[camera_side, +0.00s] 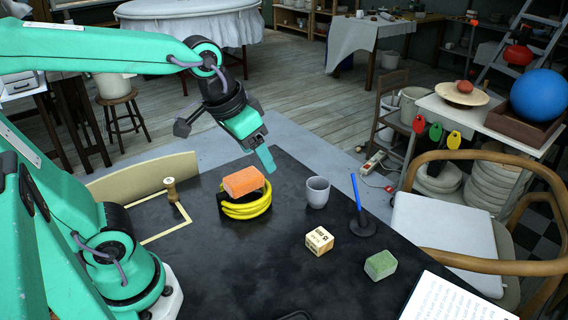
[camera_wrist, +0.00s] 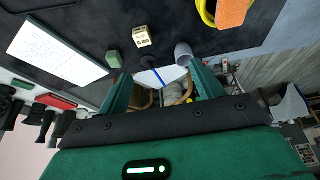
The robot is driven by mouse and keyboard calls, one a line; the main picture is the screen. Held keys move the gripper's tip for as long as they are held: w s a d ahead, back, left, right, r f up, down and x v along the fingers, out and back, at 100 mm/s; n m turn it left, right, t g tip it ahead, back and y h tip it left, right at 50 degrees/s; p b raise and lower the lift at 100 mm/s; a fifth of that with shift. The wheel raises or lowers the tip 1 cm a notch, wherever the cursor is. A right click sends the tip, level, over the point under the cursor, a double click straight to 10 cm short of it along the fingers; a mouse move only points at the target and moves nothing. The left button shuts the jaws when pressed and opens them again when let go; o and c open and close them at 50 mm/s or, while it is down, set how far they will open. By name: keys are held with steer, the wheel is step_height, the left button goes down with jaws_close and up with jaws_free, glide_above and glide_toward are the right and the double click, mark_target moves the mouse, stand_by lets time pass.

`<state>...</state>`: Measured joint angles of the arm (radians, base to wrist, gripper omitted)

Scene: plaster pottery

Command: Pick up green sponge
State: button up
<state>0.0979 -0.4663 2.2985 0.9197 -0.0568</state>
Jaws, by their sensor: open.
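The green sponge (camera_side: 380,265) is a small block lying on the dark table, at the right front in the side view. It also shows in the wrist view (camera_wrist: 113,60), small, just beyond the tip of the left finger. My gripper (camera_side: 262,156) hangs in the air above the back of the table, behind the orange block and the cup, well away from the sponge. In the wrist view its two green fingers (camera_wrist: 163,78) stand wide apart with nothing between them. No part of the sponge is hidden in the side view.
An orange block (camera_side: 243,181) rests on a yellow coil (camera_side: 246,207). A grey cup (camera_side: 317,192), a cream stamped cube (camera_side: 319,241) and a blue pen (camera_side: 356,190) in a dark stand are nearby. An open book (camera_side: 450,300) lies right of the sponge. Bare table lies around the cube.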

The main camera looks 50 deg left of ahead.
steer(key=w+d+f+g, duration=0.1)
steer(key=w+d+f, duration=0.1)
steer(key=w+d, duration=0.4)
steer(key=m+g, duration=0.2)
steer(key=g, duration=0.1)
glide_above(383, 259)
steer(key=f, duration=1.4)
steer(key=shift+s+a+f, duration=0.1)
steer(key=shift+a+f, duration=0.25)
steer(key=shift+d+f, duration=0.35)
steer(key=shift+f, duration=1.35)
steer(key=shift+f, duration=0.1)
steer(key=shift+f, duration=2.55)
